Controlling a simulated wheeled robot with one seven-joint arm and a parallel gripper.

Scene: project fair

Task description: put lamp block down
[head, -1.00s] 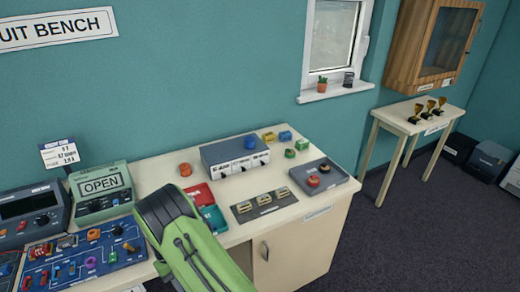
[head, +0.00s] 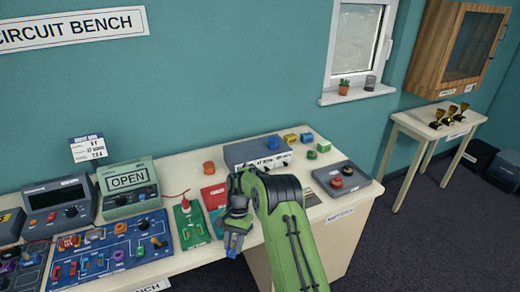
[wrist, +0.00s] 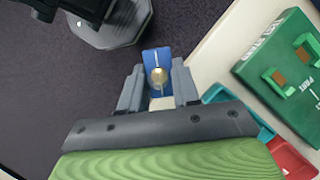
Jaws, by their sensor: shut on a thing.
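The lamp block, a small blue block with a round yellowish bulb, is between my fingertips in the wrist view (wrist: 157,56). My gripper (wrist: 158,92) is shut on it. In the head view my gripper (head: 235,238) is at the bench's front edge, with a bit of blue at its tips. In the wrist view dark floor lies behind the block, and the bench top is to the right. The green board with clips (wrist: 285,72) lies on that bench. My arm hides part of the bench in the head view.
The bench (head: 165,175) carries a blue circuit board (head: 110,252), a meter reading OPEN (head: 128,188), a red card (head: 213,195), a grey box (head: 258,153) and a dark tray (head: 342,180) with red and dark knobs. Small coloured blocks stand behind the tray. Bare bench lies around the orange knob (head: 209,167).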

